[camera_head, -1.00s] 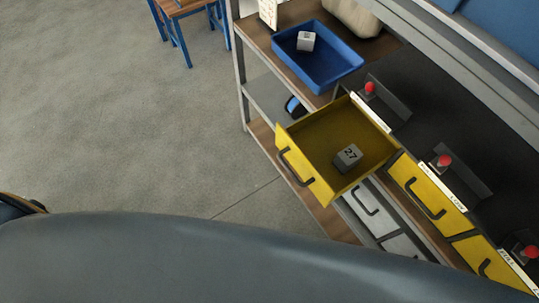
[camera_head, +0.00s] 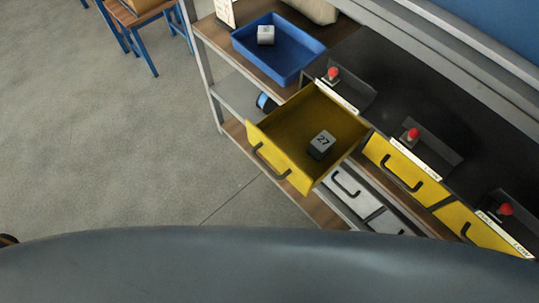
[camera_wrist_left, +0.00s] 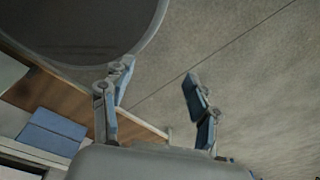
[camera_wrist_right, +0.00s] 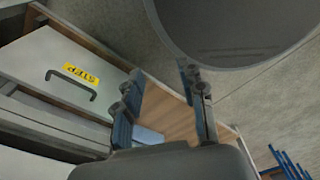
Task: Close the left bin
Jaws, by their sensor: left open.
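The left bin is a yellow drawer (camera_head: 280,159) with a dark handle, pulled well out of the workbench in the head view. A grey cube marked 27 (camera_head: 321,144) lies inside it. My left gripper (camera_wrist_left: 157,88) shows in its own wrist view, fingers spread and empty above the floor. My right gripper (camera_wrist_right: 160,88) shows in its own wrist view, fingers apart with nothing between them, in front of a wooden shelf. Neither gripper shows in the head view, so their distance from the bin cannot be told.
Further yellow drawers (camera_head: 404,172) to the right are shut. White drawers (camera_head: 354,194) sit below; one with a yellow label (camera_wrist_right: 81,74) shows in the right wrist view. A blue tray (camera_head: 278,63) holding a pale cube stands behind. The floor (camera_head: 110,150) at left is clear.

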